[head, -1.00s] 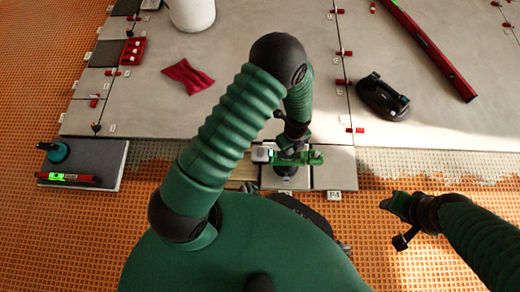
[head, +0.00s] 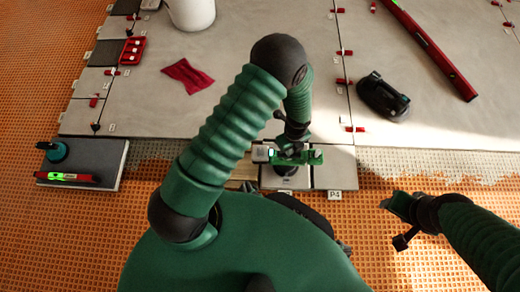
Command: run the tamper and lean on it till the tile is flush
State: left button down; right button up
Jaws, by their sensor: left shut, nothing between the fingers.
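My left gripper (head: 296,157) is shut. It is over the small grey tiles at the edge of the laid floor, with its green fingers above a dark round piece (head: 286,171) that looks like the tamper. The gripper hides most of that piece, and I cannot tell whether they touch. The grey tile (head: 273,183) under it is partly covered, so its level against its neighbour (head: 333,168), labelled P4, cannot be judged. My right gripper (head: 392,205) is low at the right over the orange mat, away from the tiles; its fingers do not show clearly.
Large grey tiles (head: 240,100) with red clips fill the back. A black handled tool (head: 382,97), red level (head: 430,48), red cloth (head: 188,76) and white bucket (head: 191,12) lie on them. Orange mat (head: 460,190) is open at right.

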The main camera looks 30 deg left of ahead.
pick_arm(q)
jog(key=shift+s+f+p, duration=0.1)
jog(key=shift+f+p, duration=0.15)
jog(key=shift+p, duration=0.55)
dwell(5.9)
notch_tip(320, 180, up, 7)
jog(key=p, duration=0.7)
jog(key=shift+r, duration=0.15)
